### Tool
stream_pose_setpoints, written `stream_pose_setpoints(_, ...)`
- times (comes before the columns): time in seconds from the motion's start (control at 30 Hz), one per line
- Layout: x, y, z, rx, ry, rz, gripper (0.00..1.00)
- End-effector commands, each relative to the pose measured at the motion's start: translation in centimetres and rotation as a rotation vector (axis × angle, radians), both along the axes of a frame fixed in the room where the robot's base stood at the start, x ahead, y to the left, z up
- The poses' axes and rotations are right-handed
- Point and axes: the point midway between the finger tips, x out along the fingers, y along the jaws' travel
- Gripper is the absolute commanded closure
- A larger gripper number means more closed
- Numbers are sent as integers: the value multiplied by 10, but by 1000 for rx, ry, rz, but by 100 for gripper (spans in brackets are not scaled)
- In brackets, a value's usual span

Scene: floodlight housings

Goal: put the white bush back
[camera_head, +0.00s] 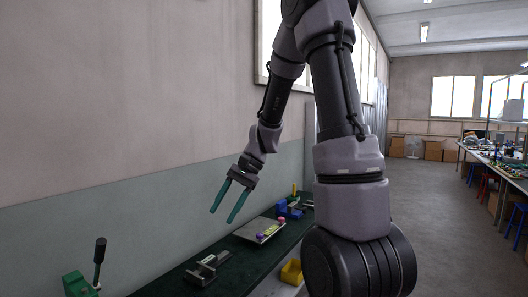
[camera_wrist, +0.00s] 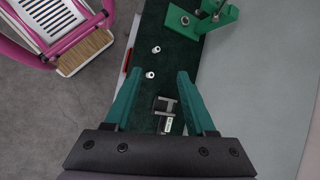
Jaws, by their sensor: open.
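Two small white bushes with dark holes stand on the dark green bench top in the wrist view: one farther up (camera_wrist: 156,49) and one closer to my fingertips (camera_wrist: 150,74). I cannot tell which one the task means. I cannot make out either in the head view. My gripper (camera_head: 222,217) is open and empty above the bench, fingers pointing down; its teal fingers also show in the wrist view (camera_wrist: 157,73). A grey and black clamp-like fixture (camera_wrist: 166,113) lies between the fingers in the wrist view, below them; it probably is the fixture (camera_head: 208,270) on the bench.
A green device (camera_head: 80,285) with a black lever stands at the bench's left; green parts (camera_wrist: 205,18) show in the wrist view. A plate (camera_head: 258,231), a blue tool (camera_head: 291,208) and a yellow bin (camera_head: 292,272) are farther right.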

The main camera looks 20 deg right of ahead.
Motion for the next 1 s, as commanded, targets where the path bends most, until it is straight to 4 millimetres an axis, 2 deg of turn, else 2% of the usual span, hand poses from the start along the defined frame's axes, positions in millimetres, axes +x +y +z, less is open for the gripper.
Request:
stream_pose_setpoints(0.03,-8,-3,21,-37,-66,20,44)
stream_pose_setpoints(0.2,-37,-17,73,-167,-265,75,44)
stream_pose_setpoints(0.5,-96,-43,146,-381,-622,123,44)
stream_pose_setpoints(0.7,-122,-56,170,-472,-782,127,44)
stream_pose_setpoints(1.0,-130,-60,176,-499,-827,126,44)
